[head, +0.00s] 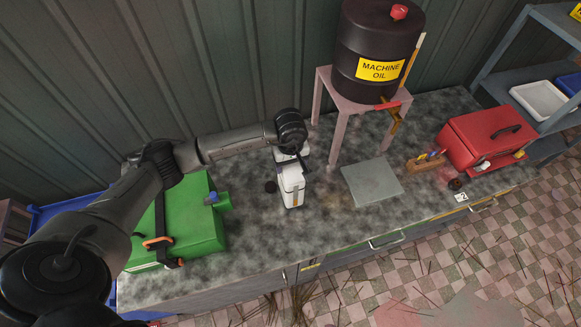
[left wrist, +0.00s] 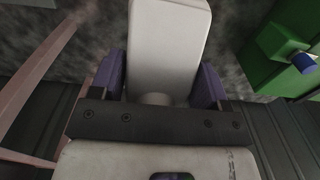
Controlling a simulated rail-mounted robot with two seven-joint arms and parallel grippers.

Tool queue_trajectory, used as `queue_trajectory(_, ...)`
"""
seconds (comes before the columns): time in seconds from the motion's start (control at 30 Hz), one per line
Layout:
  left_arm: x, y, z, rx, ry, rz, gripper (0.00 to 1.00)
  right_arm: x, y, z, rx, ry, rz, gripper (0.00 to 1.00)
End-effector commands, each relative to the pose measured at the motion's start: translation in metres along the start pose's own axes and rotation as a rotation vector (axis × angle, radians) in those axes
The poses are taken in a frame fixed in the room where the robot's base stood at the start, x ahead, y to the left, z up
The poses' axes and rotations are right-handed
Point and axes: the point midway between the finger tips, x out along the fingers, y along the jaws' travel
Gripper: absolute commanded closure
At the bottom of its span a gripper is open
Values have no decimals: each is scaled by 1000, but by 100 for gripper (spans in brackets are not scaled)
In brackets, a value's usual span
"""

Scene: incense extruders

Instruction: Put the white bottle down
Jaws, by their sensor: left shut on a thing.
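The white bottle (head: 291,187) is at the middle of the counter in the head view, roughly upright, with a small yellow mark on its side. My left gripper (head: 291,161) is shut on its upper part, reaching over from the left. In the left wrist view, the white bottle (left wrist: 168,45) lies between the two purple-grey fingers of my left gripper (left wrist: 160,85). The bottle's base is at or very close to the counter top; I cannot tell whether it touches. My right gripper is not in view.
The grey speckled counter (head: 255,235) has a green machine (head: 200,225) left of the bottle. A small dark cap (head: 270,187) lies close beside the bottle. On the right are a pink stand (head: 340,120) under a machine oil drum (head: 375,50), a grey plate (head: 371,182) and a red toolbox (head: 487,137).

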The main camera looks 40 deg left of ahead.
Motion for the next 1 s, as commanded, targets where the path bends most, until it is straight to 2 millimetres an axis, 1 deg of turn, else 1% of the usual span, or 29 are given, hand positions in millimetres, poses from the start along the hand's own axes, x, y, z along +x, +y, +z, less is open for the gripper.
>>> queue_trajectory(0.2, 25, 0, 1, -2, -3, 0, 89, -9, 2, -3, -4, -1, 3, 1)
queue_trajectory(0.27, 30, 0, 0, -1, -1, 0, 89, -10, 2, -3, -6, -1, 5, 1)
queue_trajectory(0.53, 32, 0, 0, 0, 1, 2, 89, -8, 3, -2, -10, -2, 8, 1)
queue_trajectory(0.67, 35, 0, 0, 0, 1, 2, 89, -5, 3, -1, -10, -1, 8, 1)
queue_trajectory(0.7, 36, 0, 0, 0, 0, 1, 30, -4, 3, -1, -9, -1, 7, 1)
queue_trajectory(0.93, 35, 0, 0, 0, 0, 0, 8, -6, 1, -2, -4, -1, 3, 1)
queue_trajectory(0.97, 35, 0, 0, 0, 0, 0, 5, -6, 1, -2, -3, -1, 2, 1)
queue_trajectory(1.0, 35, 0, 0, 0, 0, 0, 5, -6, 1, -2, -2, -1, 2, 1)
